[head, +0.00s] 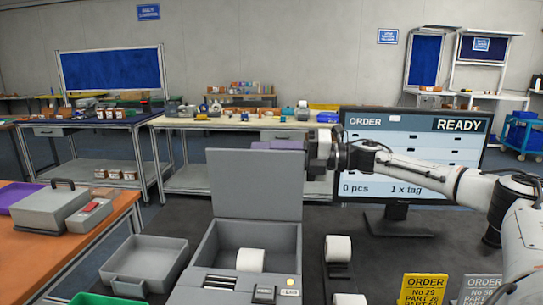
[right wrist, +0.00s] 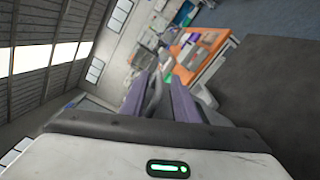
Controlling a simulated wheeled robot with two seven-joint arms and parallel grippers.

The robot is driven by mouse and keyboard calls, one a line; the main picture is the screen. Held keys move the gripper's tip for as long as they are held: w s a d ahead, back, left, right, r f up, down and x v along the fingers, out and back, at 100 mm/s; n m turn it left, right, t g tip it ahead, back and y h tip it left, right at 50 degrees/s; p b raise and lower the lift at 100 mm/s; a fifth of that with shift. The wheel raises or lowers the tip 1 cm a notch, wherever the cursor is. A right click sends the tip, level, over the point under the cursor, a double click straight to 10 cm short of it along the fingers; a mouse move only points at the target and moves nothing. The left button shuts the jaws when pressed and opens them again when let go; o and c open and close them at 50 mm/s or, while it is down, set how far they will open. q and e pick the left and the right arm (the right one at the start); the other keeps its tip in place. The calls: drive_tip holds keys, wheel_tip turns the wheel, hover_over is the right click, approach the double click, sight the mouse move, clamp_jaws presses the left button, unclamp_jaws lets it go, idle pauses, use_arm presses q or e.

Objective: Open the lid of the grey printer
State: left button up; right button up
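The grey printer (head: 205,262) stands at the front middle of the dark table in the head view. Its lid (head: 254,184) is raised and stands about upright at the back of the body. A white roll (head: 250,260) shows inside the open printer. My right gripper (head: 265,145) is at the lid's top right edge, its purple fingers pointing left; I cannot tell whether they touch the lid. In the right wrist view the two fingers (right wrist: 160,88) are apart, with no clearly held object between them. My left gripper is not in view.
A monitor (head: 415,128) reading READY stands behind my right arm. White rolls (head: 338,249) stand right of the printer, with yellow (head: 422,290) and grey order cards in front. An empty grey tray (head: 145,262) lies to the left. An orange table (head: 55,245) holds grey cases.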

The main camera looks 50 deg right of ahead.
sight(290, 158)
drive_tip(key=shift+s+d+f, duration=0.15)
drive_tip(key=shift+s+d, duration=0.05)
drive_tip(key=b+v, duration=0.4)
drive_tip(key=v, duration=0.1)
drive_tip(key=shift+f, duration=0.1)
drive_tip(key=b+v, duration=0.1)
drive_tip(key=v, duration=0.3)
drive_tip(key=shift+s+d, duration=0.25)
drive_tip(key=shift+s, duration=0.1)
